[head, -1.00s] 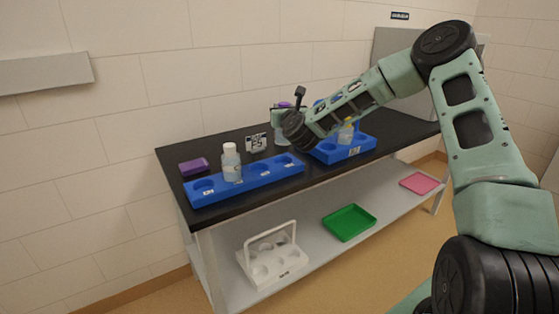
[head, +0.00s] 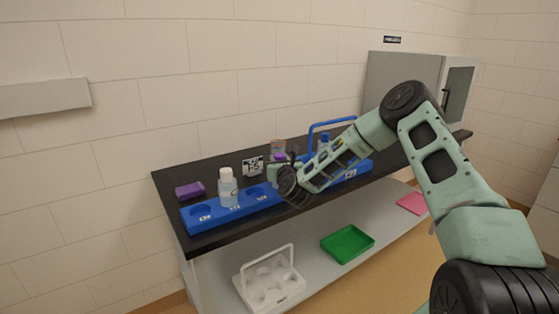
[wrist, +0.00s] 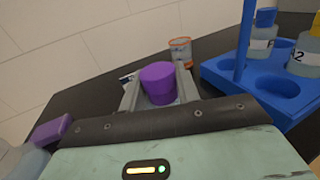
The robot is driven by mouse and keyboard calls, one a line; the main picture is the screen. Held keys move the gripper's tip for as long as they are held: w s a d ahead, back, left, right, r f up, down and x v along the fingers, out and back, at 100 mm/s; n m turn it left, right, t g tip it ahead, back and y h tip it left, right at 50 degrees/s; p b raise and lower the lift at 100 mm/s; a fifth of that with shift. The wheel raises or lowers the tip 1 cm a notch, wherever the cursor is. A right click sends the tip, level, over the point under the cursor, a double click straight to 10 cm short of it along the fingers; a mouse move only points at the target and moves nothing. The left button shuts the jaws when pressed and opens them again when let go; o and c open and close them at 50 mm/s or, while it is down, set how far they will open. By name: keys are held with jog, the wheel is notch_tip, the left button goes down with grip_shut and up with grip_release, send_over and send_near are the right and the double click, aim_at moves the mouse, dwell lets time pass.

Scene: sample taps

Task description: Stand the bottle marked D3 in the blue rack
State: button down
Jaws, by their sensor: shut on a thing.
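My gripper (head: 280,167) is shut on a bottle with a purple cap (wrist: 158,84), above the bench near the right part of the long blue rack. The arm and wrist hide most of this bottle, and no mark on it can be read. The long blue rack (head: 215,222) has labelled round holes. A clear bottle with a white cap (head: 228,187) stands in it. A second blue rack with a tall handle (wrist: 217,72) stands to the right. It holds a blue-capped bottle (wrist: 262,42) and a yellow-capped bottle (wrist: 304,57), and shows an empty hole.
A purple block (head: 189,191) lies behind the long rack's left end. A grey cabinet (head: 402,90) stands at right.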

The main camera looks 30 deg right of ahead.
jog(key=shift+f, duration=0.15)
jog(key=c, duration=1)
grip_release()
jog(key=shift+s, duration=0.1)
